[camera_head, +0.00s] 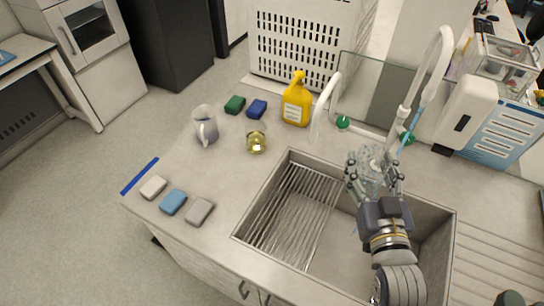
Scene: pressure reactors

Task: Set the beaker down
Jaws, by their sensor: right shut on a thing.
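My right gripper (374,184) is above the right part of the sink, near its back edge. It is shut on a clear glass beaker (373,160), which shows between and beyond the fingers. The fingers hide part of the beaker, and I cannot tell whether its base touches anything.
The metal sink (265,194) has a ribbed rack at left. White taps (326,100) stand behind it. A yellow bottle (296,105), a flask with yellow liquid (256,143), a jug (206,130) and several sponges (173,201) stand on the counter. Free counter lies left of the sink.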

